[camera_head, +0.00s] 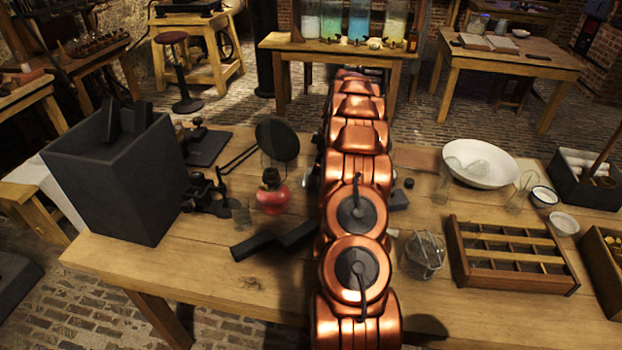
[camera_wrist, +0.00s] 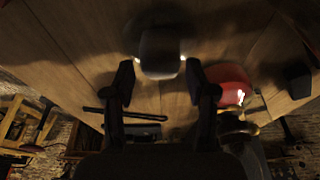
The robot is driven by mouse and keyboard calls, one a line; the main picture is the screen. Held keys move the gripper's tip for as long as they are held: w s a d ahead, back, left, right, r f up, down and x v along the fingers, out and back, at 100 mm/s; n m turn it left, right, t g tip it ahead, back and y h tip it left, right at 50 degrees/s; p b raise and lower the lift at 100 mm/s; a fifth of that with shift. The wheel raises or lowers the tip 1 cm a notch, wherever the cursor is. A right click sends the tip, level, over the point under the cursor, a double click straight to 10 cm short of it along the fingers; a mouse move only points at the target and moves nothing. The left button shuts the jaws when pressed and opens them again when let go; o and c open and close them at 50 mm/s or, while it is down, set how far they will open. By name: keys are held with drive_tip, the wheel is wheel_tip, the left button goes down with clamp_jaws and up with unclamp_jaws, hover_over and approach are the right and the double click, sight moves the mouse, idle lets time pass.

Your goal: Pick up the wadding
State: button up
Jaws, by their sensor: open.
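My gripper (camera_wrist: 160,67) is open in the wrist view, with its two dark fingers apart above the wooden table (camera_wrist: 75,50). A dark greyish, rounded block (camera_wrist: 160,50) with bright spots at both sides shows between and just beyond the fingertips. I cannot tell whether it is the wadding or whether the fingers touch it. In the head view my copper-coloured arm stretches over the table (camera_head: 190,265) and hides the gripper.
A red lamp-like object (camera_head: 272,196) stands left of my arm, also in the wrist view (camera_wrist: 232,85). A tall dark box (camera_head: 115,180) stands at the left. A wire-framed jar (camera_head: 424,252) and a wooden compartment tray (camera_head: 463,281) lie right. The front left table area is clear.

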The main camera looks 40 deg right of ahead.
sight(310, 176)
drive_tip(key=shift+w+a+p+x, duration=0.15)
drive_tip(key=shift+p+x, duration=0.3)
drive_tip(key=shift+x, duration=0.4)
drive_tip(key=shift+w+a+p+x, duration=0.15)
drive_tip(key=shift+p+x, duration=0.35)
drive_tip(key=shift+x, duration=0.35)
drive_tip(key=shift+w+a+p+x, duration=0.1)
drive_tip(key=shift+w+p+x, duration=0.1)
drive_tip(key=shift+p+x, duration=0.45)
drive_tip(key=shift+x, duration=0.75)
drive_tip(key=c, duration=0.6)
drive_tip(key=shift+o, duration=0.2)
wheel_tip(310, 176, up, 9)
drive_tip(key=b, duration=0.3)
drive_tip(key=shift+w+d+b, duration=0.1)
drive_tip(key=shift+b, duration=0.2)
drive_tip(key=shift+r, duration=0.55)
